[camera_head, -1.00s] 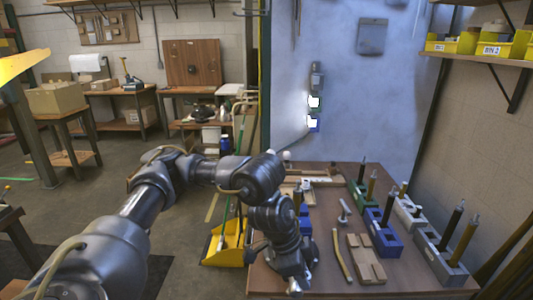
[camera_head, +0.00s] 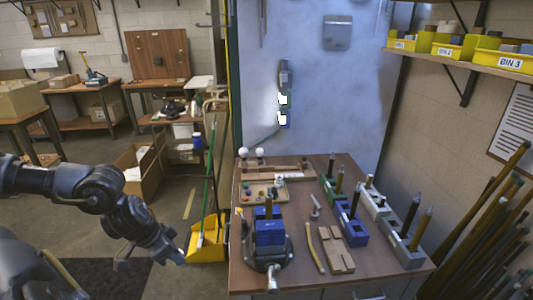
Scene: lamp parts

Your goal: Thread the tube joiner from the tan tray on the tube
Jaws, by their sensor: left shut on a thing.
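My left gripper (camera_head: 178,257) hangs over the floor, left of the workbench. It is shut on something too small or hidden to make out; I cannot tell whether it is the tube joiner. The tan tray (camera_head: 246,200) lies on the bench with several small coloured parts in it. A blue-jawed vise (camera_head: 270,233) stands at the bench's front left, with a short upright brown tube (camera_head: 268,208) at it. More dark and brown tubes stand in green, blue and grey blocks. My right gripper is out of view.
On the workbench (camera_head: 245,280), a slotted wooden block (camera_head: 336,250), a yellow curved strip (camera_head: 314,248) and a grey metal part (camera_head: 315,208) lie right of the vise. Tube blocks (camera_head: 350,222) line the right side. A yellow dustpan (camera_head: 208,243) stands at the bench's left.

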